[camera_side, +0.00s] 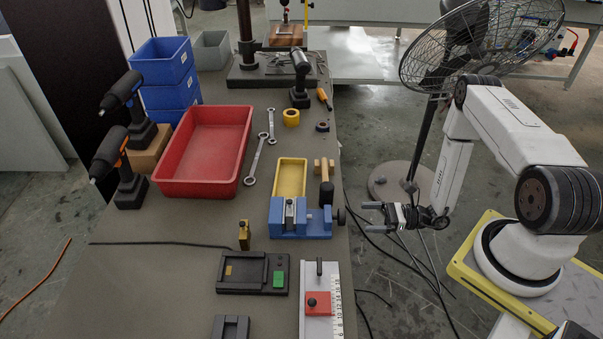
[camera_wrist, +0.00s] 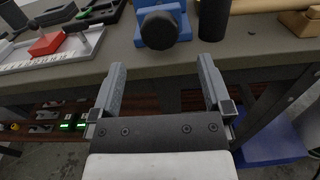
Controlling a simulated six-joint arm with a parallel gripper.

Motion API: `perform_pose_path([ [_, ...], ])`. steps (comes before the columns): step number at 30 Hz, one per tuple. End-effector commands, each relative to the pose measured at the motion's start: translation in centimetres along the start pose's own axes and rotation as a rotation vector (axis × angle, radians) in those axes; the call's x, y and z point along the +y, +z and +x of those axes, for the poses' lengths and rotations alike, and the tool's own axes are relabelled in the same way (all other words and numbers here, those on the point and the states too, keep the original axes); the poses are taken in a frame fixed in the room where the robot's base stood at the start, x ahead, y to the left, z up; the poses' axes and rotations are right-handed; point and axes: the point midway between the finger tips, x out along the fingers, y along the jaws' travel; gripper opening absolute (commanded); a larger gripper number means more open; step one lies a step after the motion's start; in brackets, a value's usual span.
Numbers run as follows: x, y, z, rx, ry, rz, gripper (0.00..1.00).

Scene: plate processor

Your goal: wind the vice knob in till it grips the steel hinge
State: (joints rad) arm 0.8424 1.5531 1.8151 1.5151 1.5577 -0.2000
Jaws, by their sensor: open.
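The blue vice (camera_side: 318,222) stands near the right edge of the bench in the side view. Its black knob (camera_side: 341,216) sticks out on the right, and in the wrist view the round knob (camera_wrist: 159,30) faces me with blue vice body (camera_wrist: 176,8) behind it. A grey metal piece, apparently the steel hinge (camera_side: 289,213), stands upright at the vice's left part; whether the jaws touch it I cannot tell. My gripper (camera_side: 372,213) is open and empty off the bench edge, to the right of the knob and apart from it. Its fingers (camera_wrist: 162,68) spread either side of the knob's line.
A dark cylinder (camera_wrist: 214,18) stands just right of the knob in the wrist view. A yellow tray (camera_side: 290,178) lies behind the vice, and a white scale with a red block (camera_side: 318,303) lies in front. The space between my gripper and the knob looks clear.

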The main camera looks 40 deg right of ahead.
Motion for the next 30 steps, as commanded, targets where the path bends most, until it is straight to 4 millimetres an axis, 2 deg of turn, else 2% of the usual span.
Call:
perform_pose_path([
  [18,0.1,0.0,5.5,0.000,0.003,0.001,1.00],
  [30,0.1,0.0,6.9,-0.001,0.000,0.001,1.00],
])
